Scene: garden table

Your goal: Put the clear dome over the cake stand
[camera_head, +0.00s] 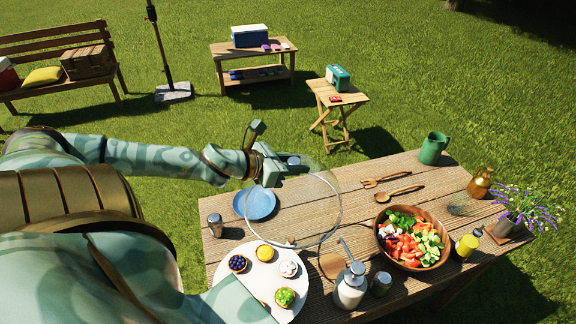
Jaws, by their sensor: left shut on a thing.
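The clear dome (322,205) hangs in the air over the near left part of the table, a little tilted. My left gripper (288,163) is shut on its top. Its round rim shows as a thin pale ring. The white cake stand (258,294) is at the table's near left, lower in the picture than most of the dome. On it are a dark berry tart (238,263), a yellow cake (265,253), a white-topped one (288,269) and a green-topped one (285,297). The dome's near rim overlaps the stand's far edge in the picture. My right gripper is not in view.
A blue plate (259,204) and a shaker (215,224) are left of the dome. A pump bottle (350,286), a jar (381,284) and a salad bowl (437,262) stand right of the stand. Wooden utensils (397,194) and a green mug (433,148) lie farther back.

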